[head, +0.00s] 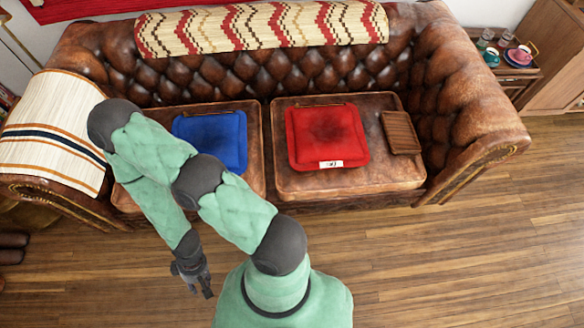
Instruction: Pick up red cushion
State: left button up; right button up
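The red cushion (325,136) lies flat on the right seat of the brown leather sofa, with a small white label at its front edge.
A blue cushion (213,138) lies on the left seat, partly hidden by my arm. A brown slatted tray (400,132) lies just right of the red cushion. Striped throws drape the sofa back (262,28) and left armrest (52,133). The floor (460,250) at right is clear.

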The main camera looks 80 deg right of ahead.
aim_at(327, 136)
jog(key=z, duration=2.45)
